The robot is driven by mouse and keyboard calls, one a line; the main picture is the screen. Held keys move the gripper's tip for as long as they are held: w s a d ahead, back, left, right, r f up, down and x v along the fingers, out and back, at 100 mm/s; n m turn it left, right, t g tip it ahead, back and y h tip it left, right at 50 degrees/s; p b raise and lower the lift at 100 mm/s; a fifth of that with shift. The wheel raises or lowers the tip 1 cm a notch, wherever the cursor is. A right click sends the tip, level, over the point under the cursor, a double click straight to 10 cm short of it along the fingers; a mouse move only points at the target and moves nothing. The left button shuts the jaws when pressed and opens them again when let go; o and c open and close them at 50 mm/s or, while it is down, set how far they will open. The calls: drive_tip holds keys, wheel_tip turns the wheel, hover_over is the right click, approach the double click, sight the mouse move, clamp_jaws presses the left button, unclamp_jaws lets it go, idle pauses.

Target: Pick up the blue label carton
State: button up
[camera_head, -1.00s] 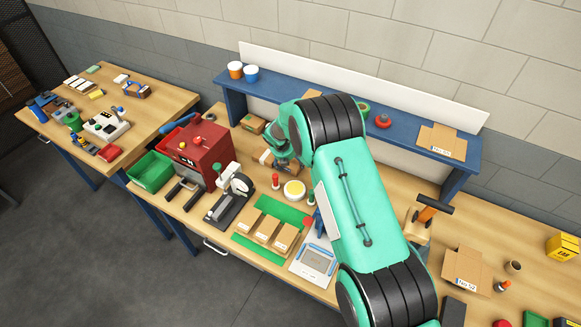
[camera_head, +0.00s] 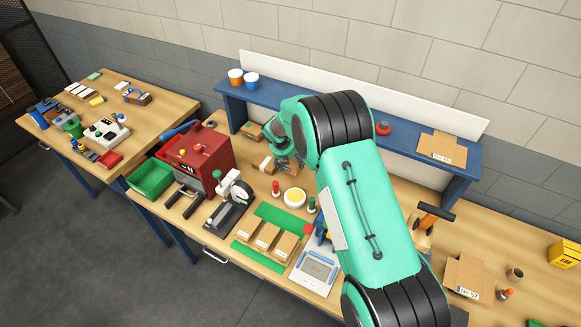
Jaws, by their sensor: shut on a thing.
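My gripper (camera_head: 284,163) is low over the bench behind the round yellow dish, largely hidden by my own green arm. A small brown carton (camera_head: 263,163) with a pale end sits at the gripper's left side. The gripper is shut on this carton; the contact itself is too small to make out. The colour of its label cannot be told, and whether it touches the bench is unclear. Another small carton (camera_head: 253,130) with a green mark stands farther back, under the blue shelf.
Several cartons lie on a green mat (camera_head: 281,214) in front. A red machine (camera_head: 205,158), a scale (camera_head: 315,270) and a yellow dish (camera_head: 294,198) stand around. The blue shelf (camera_head: 300,104) runs behind. An open carton (camera_head: 465,275) lies at right.

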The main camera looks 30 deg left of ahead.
sight(291, 160)
drive_tip(key=shift+r, duration=2.5)
